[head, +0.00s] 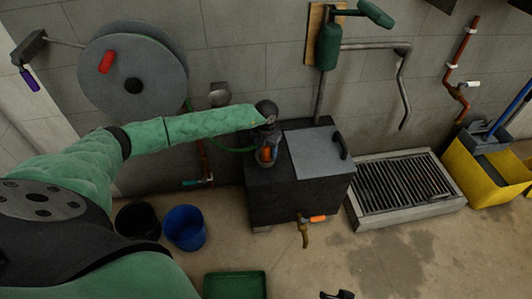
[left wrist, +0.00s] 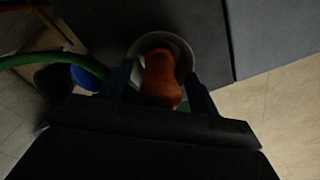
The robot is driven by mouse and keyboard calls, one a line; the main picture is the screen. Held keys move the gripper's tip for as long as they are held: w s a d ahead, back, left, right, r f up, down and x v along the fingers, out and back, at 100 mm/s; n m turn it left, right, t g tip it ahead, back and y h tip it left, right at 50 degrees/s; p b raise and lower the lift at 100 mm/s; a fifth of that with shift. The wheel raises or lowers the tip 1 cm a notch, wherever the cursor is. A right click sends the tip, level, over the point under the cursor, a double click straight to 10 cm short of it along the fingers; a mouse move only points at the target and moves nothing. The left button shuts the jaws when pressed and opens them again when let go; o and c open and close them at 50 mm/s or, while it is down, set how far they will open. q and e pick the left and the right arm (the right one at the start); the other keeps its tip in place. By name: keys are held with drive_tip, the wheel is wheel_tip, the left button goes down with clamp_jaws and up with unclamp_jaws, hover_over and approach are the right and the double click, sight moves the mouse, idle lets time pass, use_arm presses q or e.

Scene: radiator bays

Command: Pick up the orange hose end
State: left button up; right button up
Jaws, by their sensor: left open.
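The orange hose end (head: 267,154) is at the top left of the dark box, under my left gripper (head: 268,150). In the left wrist view the orange hose end (left wrist: 161,78) lies between the two blue fingers of my left gripper (left wrist: 158,88), with a round grey rim behind it. The left gripper is open around it; I cannot tell whether a finger touches it. A green hose (left wrist: 30,60) runs in from the left in that view. A small dark shape at the bottom edge of the head view may be my right gripper (head: 337,295); its jaws are unclear.
The dark box (head: 300,195) has a grey lid panel (head: 317,152) and a brass tap (head: 304,232). A hose reel (head: 133,75) hangs on the wall. A blue bucket (head: 184,228), a green tray (head: 235,285), a floor grate (head: 402,183) and a yellow bin (head: 485,175) stand around.

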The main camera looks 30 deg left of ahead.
use_arm(q)
drive_tip(key=c, duration=1.2)
drive_tip(key=shift+r, duration=0.1)
